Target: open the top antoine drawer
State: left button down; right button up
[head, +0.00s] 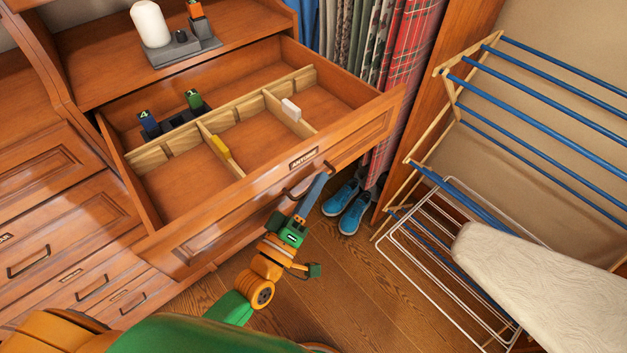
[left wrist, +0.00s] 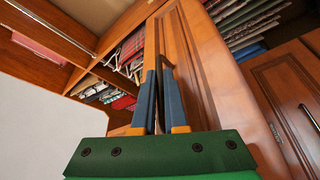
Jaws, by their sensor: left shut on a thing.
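The top Antoine drawer (head: 220,208) is pulled well out of the wooden cabinet in the head view, its divided inside showing. Its front bears an ANTOINE label (head: 304,158). My left gripper (head: 318,184) is shut on the dark drawer handle (head: 291,194) at the front. In the left wrist view the blue-grey fingers of my left gripper (left wrist: 159,88) reach up to the wooden drawer front (left wrist: 185,65); the handle is mostly hidden there. My right gripper is not in view.
Inside the drawer are a yellow item (head: 221,147), a white item (head: 291,110) and small blue and green items. Blue shoes (head: 354,212) stand on the floor right of the drawer. A drying rack (head: 450,240) and an ironing board (head: 540,280) stand at right.

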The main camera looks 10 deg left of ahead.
pick_arm(q)
jog(key=c, duration=1)
grip_release()
jog(key=shift+o, duration=0.2)
jog(key=shift+s+a+f, duration=0.15)
jog(key=shift+s+f, duration=0.05)
jog(key=shift+s, duration=0.1)
jog(key=b+v, duration=0.1)
jog(key=v, duration=0.5)
jog(key=shift+s+b, duration=0.2)
jog(key=shift+b, duration=0.2)
